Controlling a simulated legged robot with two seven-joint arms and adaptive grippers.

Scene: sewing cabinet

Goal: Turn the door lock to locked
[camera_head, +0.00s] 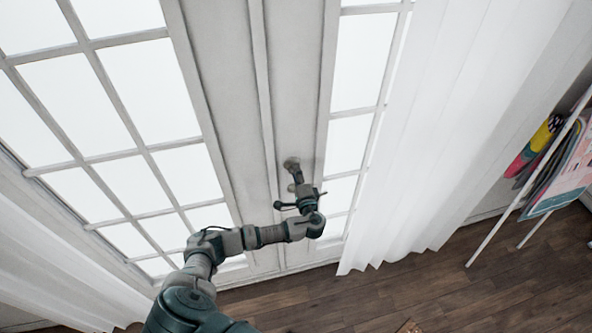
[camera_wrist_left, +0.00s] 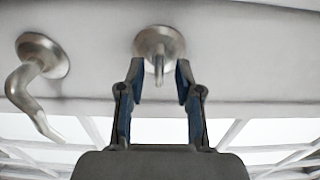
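The door lock (camera_wrist_left: 158,62) is a round metal plate with a narrow thumb-turn on the white door. In the left wrist view the thumb-turn points straight down in the picture. My left gripper (camera_wrist_left: 160,75) is open, with one finger on each side of the thumb-turn and visible gaps between. The fingertips overlap the lower edge of the plate; whether they touch it I cannot tell. In the head view my left gripper (camera_head: 297,177) reaches up to the round metal fitting on the door, partly covering the hardware. My right gripper is in neither view.
A curved metal lever handle (camera_wrist_left: 38,85) sits close to the left of the lock in the left wrist view. In the head view a white curtain (camera_head: 440,130) hangs right of the door. A rack (camera_head: 530,190) with colourful items stands at far right. The wooden floor (camera_head: 450,290) is mostly clear.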

